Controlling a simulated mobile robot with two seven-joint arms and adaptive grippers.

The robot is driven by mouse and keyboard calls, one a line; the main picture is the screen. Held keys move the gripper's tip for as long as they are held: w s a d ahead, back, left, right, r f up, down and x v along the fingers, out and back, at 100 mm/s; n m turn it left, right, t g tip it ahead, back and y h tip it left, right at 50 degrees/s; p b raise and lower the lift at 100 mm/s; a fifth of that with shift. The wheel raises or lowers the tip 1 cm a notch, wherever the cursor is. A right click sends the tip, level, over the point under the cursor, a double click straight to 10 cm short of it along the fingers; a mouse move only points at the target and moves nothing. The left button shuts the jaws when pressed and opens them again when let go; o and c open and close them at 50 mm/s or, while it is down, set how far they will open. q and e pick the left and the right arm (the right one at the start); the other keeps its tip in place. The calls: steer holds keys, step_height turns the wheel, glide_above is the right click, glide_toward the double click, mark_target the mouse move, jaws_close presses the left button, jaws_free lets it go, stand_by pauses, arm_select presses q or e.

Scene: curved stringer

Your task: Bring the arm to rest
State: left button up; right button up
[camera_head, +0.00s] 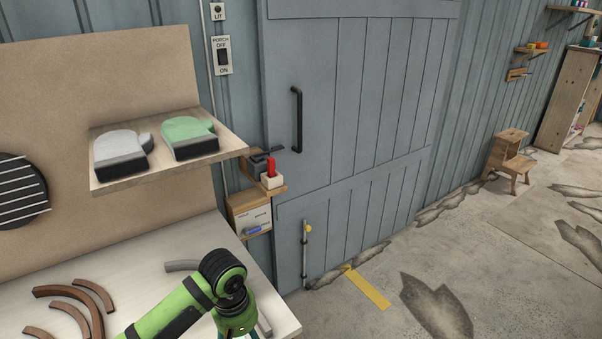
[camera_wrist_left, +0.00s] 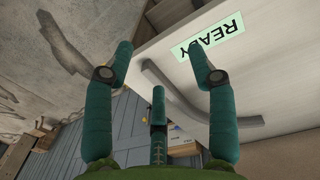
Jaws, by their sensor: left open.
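My left arm (camera_head: 190,305) comes in from the bottom of the head view, over the front right part of the pale bench (camera_head: 150,243). In that view the arm hides most of my left gripper. In the wrist view my left gripper (camera_wrist_left: 162,46) shows its teal fingers spread wide, with nothing between them. A grey curved stringer (camera_wrist_left: 200,112) lies on the pale bench surface, beyond the fingers and beside a green READY label (camera_wrist_left: 212,38). In the head view a grey end of it (camera_head: 182,266) shows beside my wrist; the arm covers its middle. My right gripper is in neither view.
Brown curved pieces (camera_head: 70,307) lie at the bench's left. A small wall shelf (camera_head: 273,190) carries a red item. A blue-grey door (camera_head: 350,100) stands behind; floor lies at right.

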arm_select(q)
steer(key=s+d+f+m+t+h, duration=0.1)
steer(key=s+d+f+m+h, duration=0.1)
steer(key=s+d+f+m, duration=0.4)
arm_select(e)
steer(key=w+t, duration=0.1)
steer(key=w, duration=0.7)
arm_select(q)
steer(key=s+a+r+m+t+y, duration=0.1)
steer(key=s+a+r+t+y, duration=0.1)
steer(key=s+a, duration=1.1)
steer(key=s+f+g+b, duration=0.1)
steer(key=s+f+b, duration=0.15)
steer(key=f, duration=2.45)
steer(key=s+a+f+g, duration=0.1)
steer(key=s+a+f, duration=0.2)
steer(key=s+f, duration=1)
steer(key=s, duration=0.2)
steer(key=shift+s+a+f+m+y, duration=0.15)
steer(key=shift+s+f+m+y, duration=0.15)
steer(key=shift+s, duration=0.05)
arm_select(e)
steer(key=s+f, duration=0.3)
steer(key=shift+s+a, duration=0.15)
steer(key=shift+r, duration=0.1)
